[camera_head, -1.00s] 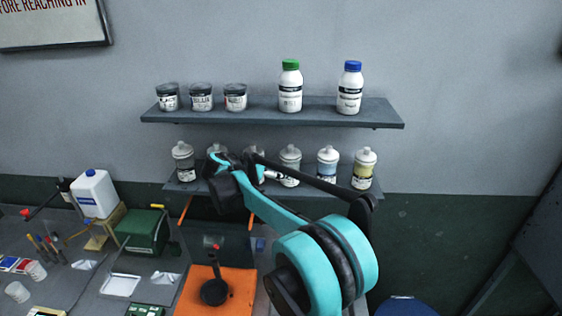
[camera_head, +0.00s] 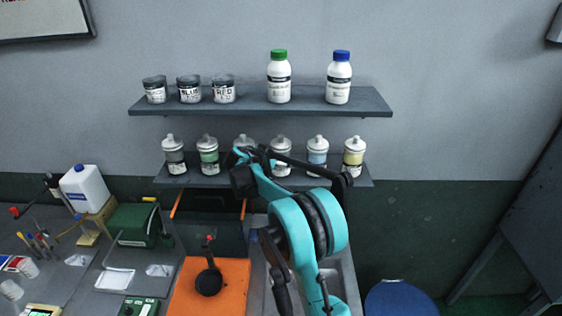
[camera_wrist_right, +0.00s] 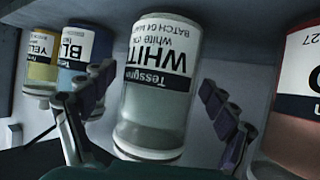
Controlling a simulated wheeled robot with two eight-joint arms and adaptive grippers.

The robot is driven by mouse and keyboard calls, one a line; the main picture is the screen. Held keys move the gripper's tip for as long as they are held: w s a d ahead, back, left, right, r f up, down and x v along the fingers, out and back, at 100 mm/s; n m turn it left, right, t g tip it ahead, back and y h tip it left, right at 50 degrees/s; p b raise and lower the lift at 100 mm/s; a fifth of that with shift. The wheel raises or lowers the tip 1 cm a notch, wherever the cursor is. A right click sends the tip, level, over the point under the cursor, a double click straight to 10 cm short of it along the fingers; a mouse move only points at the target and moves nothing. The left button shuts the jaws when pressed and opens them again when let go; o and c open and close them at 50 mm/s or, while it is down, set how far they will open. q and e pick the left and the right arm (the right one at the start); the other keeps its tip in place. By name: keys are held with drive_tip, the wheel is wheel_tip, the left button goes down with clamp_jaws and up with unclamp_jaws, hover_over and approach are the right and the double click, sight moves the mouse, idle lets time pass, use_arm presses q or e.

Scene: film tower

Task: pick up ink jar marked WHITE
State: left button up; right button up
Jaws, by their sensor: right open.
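The ink jar marked WHITE (camera_wrist_right: 155,85) fills the middle of the right wrist view, with its label upside down. It is clear glass with a pale content. My right gripper (camera_wrist_right: 156,98) is open, with one finger on each side of the jar; I cannot tell whether either touches it. In the head view the jar (camera_head: 280,149) stands on the lower shelf (camera_head: 365,183), partly hidden by my right arm (camera_head: 310,225). My left gripper is not in view.
A blue-labelled jar (camera_wrist_right: 80,55) and a yellow jar (camera_wrist_right: 40,70) stand left of WHITE in the wrist view. A reddish jar (camera_wrist_right: 298,110) is close on the right. The upper shelf (camera_head: 240,105) holds three dark-lidded jars and two white bottles.

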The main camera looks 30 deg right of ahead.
drive_tip(key=shift+s+a, duration=0.1)
drive_tip(key=shift+r, duration=0.1)
drive_tip(key=c, duration=1.6)
drive_tip(key=shift+r, duration=0.1)
drive_tip(key=shift+c, duration=0.2)
